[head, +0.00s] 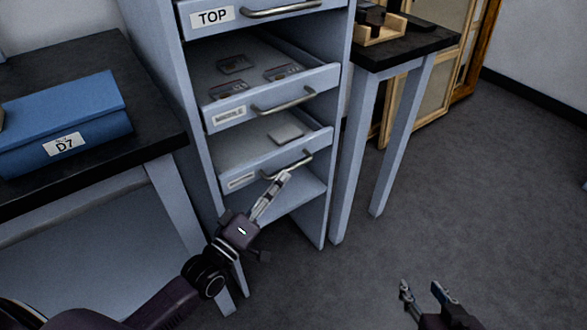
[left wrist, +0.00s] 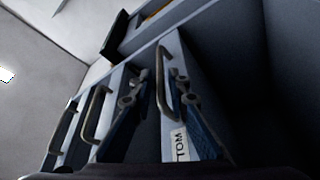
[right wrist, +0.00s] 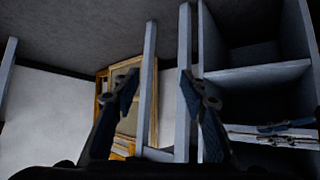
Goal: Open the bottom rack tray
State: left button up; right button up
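The grey rack (head: 325,200) stands in the middle of the head view with trays one above another. The bottom tray (head: 228,158) is the lowest, with a pale flat item (head: 286,133) in it; how far out it stands is unclear. Its bar handle (head: 301,160) is at my left gripper (head: 284,177). In the left wrist view this handle (left wrist: 161,85) lies between the fingers of my left gripper (left wrist: 162,78), with gaps showing beside it. A label ending in "TOM" shows there. My right gripper (head: 421,287) is open and empty; its spread fingers show in the right wrist view (right wrist: 160,76).
Above are the middle tray (head: 222,118) with several small items and the tray labelled TOP (head: 270,22). A dark-topped table (head: 90,180) with a blue D7 box (head: 95,110) is left. Another table (head: 425,40) is right. Floor (head: 480,170) at right is clear.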

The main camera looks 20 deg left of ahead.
aim_at(290, 168)
pick_arm(q)
jog(key=shift+b+x, duration=0.3)
jog(key=shift+x, duration=2)
jog(key=shift+f, duration=0.1)
pick_arm(e)
jog(key=w+r+t, duration=0.1)
jog(key=w+a+r+t, duration=0.1)
jog(key=r, duration=0.1)
jog(key=shift+w+r+y, duration=0.1)
jog(key=shift+w+y, duration=0.2)
jog(key=shift+w, duration=0.1)
pick_arm(q)
jog(key=shift+c, duration=0.5)
grip_shut()
